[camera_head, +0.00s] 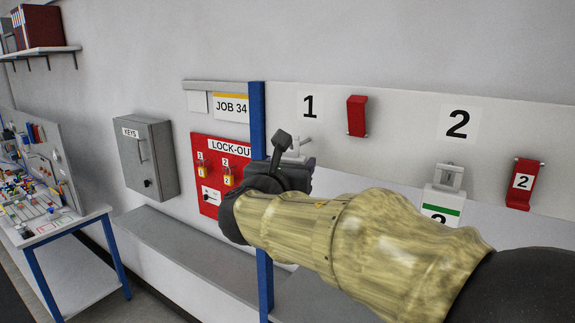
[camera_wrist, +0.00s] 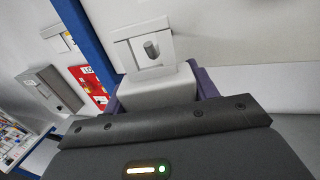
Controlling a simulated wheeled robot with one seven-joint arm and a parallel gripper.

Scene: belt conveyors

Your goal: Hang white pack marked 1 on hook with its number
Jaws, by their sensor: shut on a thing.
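My gripper (camera_head: 297,163) is shut on a white pack (camera_wrist: 160,90), held between its purple fingers in the wrist view. In the head view only a little of the pack's white top (camera_head: 299,151) shows past my wrist. Its number is hidden. A light frame with an opening stands above the pack in the wrist view, and a grey peg (camera_wrist: 151,47) shows in that opening. I cannot tell whether the peg passes through it. The number 1 sign (camera_head: 310,106) is on the wall panel just above my gripper.
A white pack with a green stripe (camera_head: 441,203) hangs below the number 2 sign (camera_head: 457,123). A red item (camera_head: 356,116) and another marked 2 (camera_head: 522,184) are on the panel. A blue post (camera_head: 257,120) stands close left of my gripper, before the red lock-out board (camera_head: 207,180).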

